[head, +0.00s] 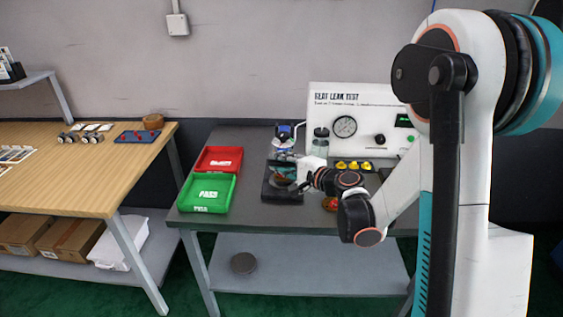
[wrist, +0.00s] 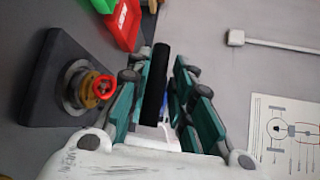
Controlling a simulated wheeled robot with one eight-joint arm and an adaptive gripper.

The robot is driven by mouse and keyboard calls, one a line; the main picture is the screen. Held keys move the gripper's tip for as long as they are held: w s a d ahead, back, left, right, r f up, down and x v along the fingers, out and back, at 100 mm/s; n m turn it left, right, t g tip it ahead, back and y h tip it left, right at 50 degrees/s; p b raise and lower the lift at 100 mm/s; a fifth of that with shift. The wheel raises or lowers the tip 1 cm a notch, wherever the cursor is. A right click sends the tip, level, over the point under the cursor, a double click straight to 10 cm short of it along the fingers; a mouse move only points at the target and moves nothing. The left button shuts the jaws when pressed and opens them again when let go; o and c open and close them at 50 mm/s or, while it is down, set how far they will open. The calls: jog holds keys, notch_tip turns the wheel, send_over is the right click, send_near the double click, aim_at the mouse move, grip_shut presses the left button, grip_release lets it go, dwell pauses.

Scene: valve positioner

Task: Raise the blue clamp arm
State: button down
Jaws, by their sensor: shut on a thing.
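In the wrist view my gripper (wrist: 166,84) has its teal fingers on either side of a black bar (wrist: 156,80), with a patch of blue (wrist: 172,106) behind it. I take these as parts of the clamp arm; the fingers hide much of it. In the head view a blue part (head: 284,131) shows at the top of the clamp behind the black fixture block (head: 282,194). My gripper (head: 298,180) is low over this block, its fingertips hard to make out. A round metal part with a red knob (wrist: 105,87) sits on the block beside the fingers.
The green PASS tray (head: 207,193) and red tray (head: 219,159) stand left of the fixture. The leak test panel (head: 360,120), with a gauge, is behind. Yellow parts (head: 354,166) lie right of the fixture. The grey bench's front strip (head: 260,219) is clear.

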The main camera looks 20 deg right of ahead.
jog(key=shift+r+p, duration=0.65)
jog(key=shift+r, duration=0.1)
jog(key=r+p, duration=0.2)
jog(key=r+m+g+p, duration=0.1)
jog(key=r+p, duration=0.1)
jog(key=w+r+m+g+p, duration=0.1)
jog(key=r+p, duration=0.1)
jog(key=shift+w+d+r, duration=0.1)
jog(key=shift+d+r, duration=0.05)
jog(key=shift+r, duration=0.05)
jog(key=w+d+r+m+g+p, duration=0.2)
jog(key=w+r+g+p, duration=0.2)
jog(key=w+r+p, duration=0.2)
jog(key=w+d+r+m+g+p, duration=0.2)
jog(key=w+d+r+g+p, duration=0.1)
jog(key=w+r+p, duration=0.4)
jog(key=shift+w+r+m+g+y, duration=0.2)
jog(key=shift+w+m+g+y, duration=0.3)
jog(key=shift+w, duration=0.8)
jog(key=shift+d, duration=0.1)
jog(key=c, duration=1.6)
grip_release()
jog(key=shift+o, duration=0.2)
